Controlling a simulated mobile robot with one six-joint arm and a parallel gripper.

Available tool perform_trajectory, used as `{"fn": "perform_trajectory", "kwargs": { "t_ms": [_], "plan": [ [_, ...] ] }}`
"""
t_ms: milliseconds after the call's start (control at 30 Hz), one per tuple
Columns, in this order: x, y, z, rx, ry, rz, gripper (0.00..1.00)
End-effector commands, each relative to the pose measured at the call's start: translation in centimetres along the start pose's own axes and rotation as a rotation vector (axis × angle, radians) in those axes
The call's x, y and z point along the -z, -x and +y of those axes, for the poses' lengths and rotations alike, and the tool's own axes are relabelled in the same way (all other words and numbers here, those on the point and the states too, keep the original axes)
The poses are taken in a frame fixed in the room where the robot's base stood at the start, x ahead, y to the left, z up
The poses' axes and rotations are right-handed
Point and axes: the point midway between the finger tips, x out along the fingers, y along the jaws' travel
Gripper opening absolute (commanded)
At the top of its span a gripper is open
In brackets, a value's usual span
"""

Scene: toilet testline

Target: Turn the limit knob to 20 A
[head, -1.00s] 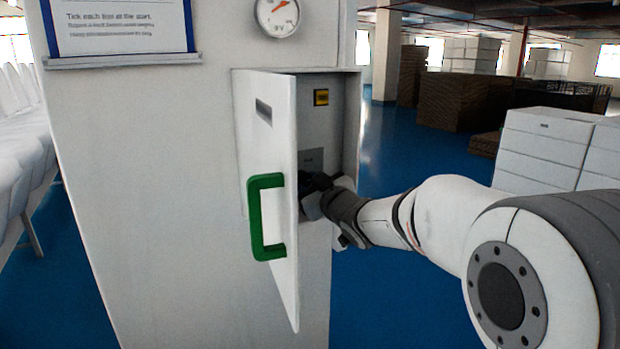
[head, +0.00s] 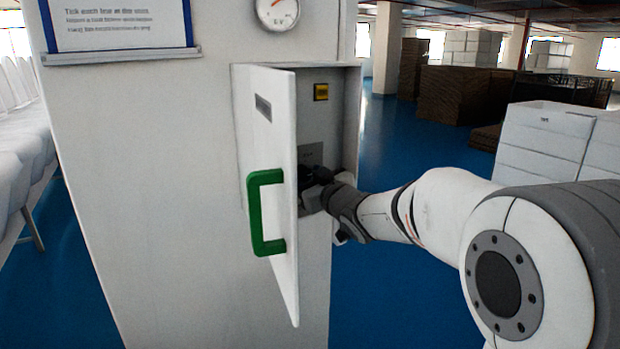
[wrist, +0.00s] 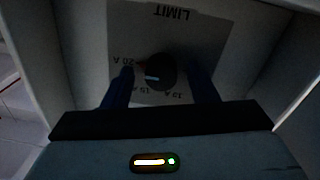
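The limit knob (wrist: 162,72) is a dark round knob on a grey plate (wrist: 188,38) marked LIMIT, which appears upside down in the wrist view. A short pale mark shows on the knob's lower left part. The 20 A label (wrist: 128,60) is left of the knob, and other labels lie below it, partly blurred. My gripper (wrist: 161,73) is open, with one finger on each side of the knob and a visible gap on both sides. In the head view, my gripper (head: 315,180) is inside the open cabinet and hides the knob.
The cabinet door (head: 283,200) with its green handle (head: 255,213) stands open left of my gripper. The cabinet's right wall (head: 351,120) is close on the other side.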

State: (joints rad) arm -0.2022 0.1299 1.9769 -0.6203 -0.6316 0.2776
Motion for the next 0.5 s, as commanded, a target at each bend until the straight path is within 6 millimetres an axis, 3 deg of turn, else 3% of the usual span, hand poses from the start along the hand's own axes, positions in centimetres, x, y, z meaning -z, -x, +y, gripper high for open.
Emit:
{"fn": "perform_trajectory", "kwargs": {
  "t_ms": [267, 500],
  "plan": [
    [0.0, 0.3, 0.0, 0.0, 0.001, -0.001, 0.53],
    [-0.1, 3.9, 0.1, -0.002, 0.002, 0.0, 0.53]
  ]
}}
